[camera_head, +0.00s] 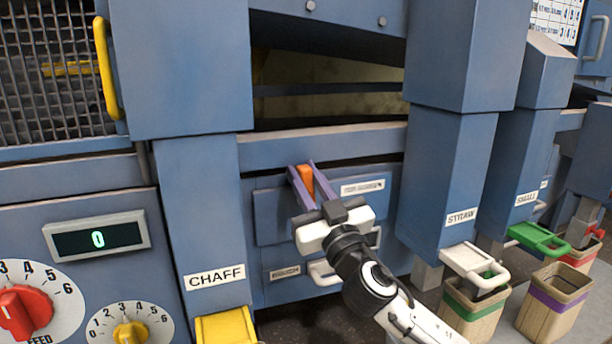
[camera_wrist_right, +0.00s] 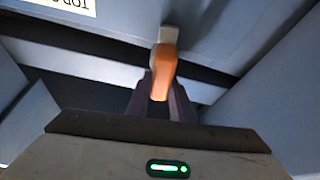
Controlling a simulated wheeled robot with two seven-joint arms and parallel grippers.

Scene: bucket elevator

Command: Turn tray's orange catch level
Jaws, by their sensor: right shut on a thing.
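The orange catch (camera_head: 305,179) is on the blue machine's front, at the upper left of the tray front (camera_head: 270,215). In the right wrist view the orange catch (camera_wrist_right: 162,75) stands up and down in the picture between the finger tips. My right gripper (camera_head: 306,172) is shut on the catch, with a purple-grey finger on each side of it; its fingers also show in the right wrist view (camera_wrist_right: 160,100). The gripper covers part of the tray front. My left gripper is not in view.
A white label (camera_head: 362,187) is right of the catch. A lower drawer with a white handle (camera_head: 322,273) is below. The CHAFF chute (camera_head: 205,215) stands left and the STRAW chute (camera_head: 450,190) right. Baskets (camera_head: 470,312) stand at the lower right.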

